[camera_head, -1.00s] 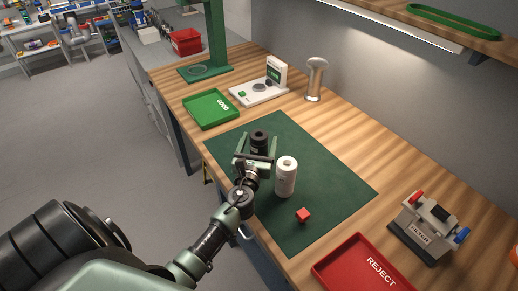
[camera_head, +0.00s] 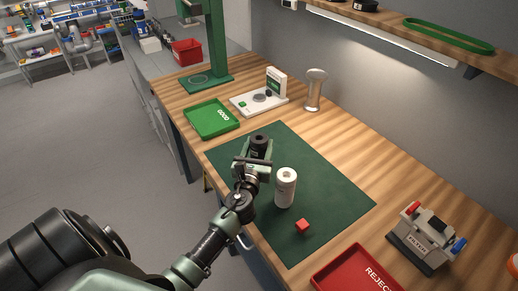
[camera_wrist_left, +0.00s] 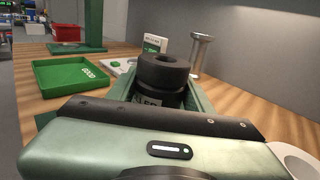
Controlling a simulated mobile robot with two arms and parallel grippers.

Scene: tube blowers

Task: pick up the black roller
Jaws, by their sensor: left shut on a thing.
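The black roller (camera_head: 259,146) stands upright at the back left part of the dark green mat (camera_head: 318,178). My left gripper (camera_head: 257,160) is around it from the front and shut on it. In the left wrist view the roller (camera_wrist_left: 163,78) shows its round top with a centre hole, and part of a label below; its lower part is hidden behind my gripper (camera_wrist_left: 155,112). I cannot tell whether its base touches the mat. My right gripper is not in view.
A white roller (camera_head: 285,188) stands close to the right of my gripper, with a small red cube (camera_head: 303,225) in front. A green GOOD tray (camera_head: 211,119), white scale-like device (camera_head: 258,103) and metal stand (camera_head: 314,90) are behind. A red REJECT tray (camera_head: 345,272) is at front right.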

